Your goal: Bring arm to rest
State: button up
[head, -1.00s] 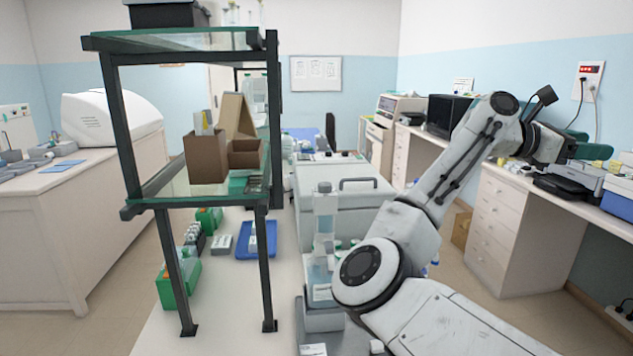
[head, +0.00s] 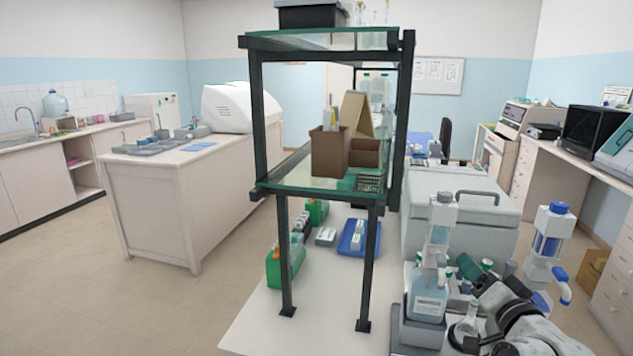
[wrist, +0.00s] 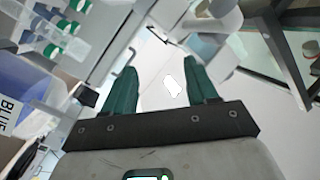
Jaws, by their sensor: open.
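My gripper (wrist: 162,88) shows in the wrist view with its two dark green fingers spread apart. Nothing is held between them. A white surface with a small bright patch lies beyond the fingers. In the head view my arm is folded low at the bottom right, beside the bottles on the bench.
A clear dispenser bottle (head: 428,300) and a blue-and-white bottle (head: 548,245) stand close to my arm. A dark-framed glass shelf (head: 300,182) carries cardboard boxes. A large grey-white box (head: 460,208) stands behind.

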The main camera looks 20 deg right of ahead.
jog(key=s+a+f+n+g+y, duration=0.25)
jog(key=s+a+f+g, duration=0.2)
jog(key=f, duration=0.45)
jog(key=s+a+f+n+g+y, duration=0.1)
jog(key=s+a+f+n+g, duration=0.2)
jog(key=s+a+f, duration=0.5)
jog(key=s+a+f+n+g, duration=0.2)
jog(key=s+f+g, duration=0.2)
jog(key=s, duration=0.6)
jog(key=s+a+f+n+g, duration=0.2)
jog(key=s+f+g, duration=0.3)
jog(key=s+f, duration=0.3)
jog(key=s+a, duration=0.1)
jog(key=s, duration=0.2)
jog(key=shift+a+f, duration=0.15)
jog(key=shift+a, duration=0.15)
jog(key=shift+c, duration=0.4)
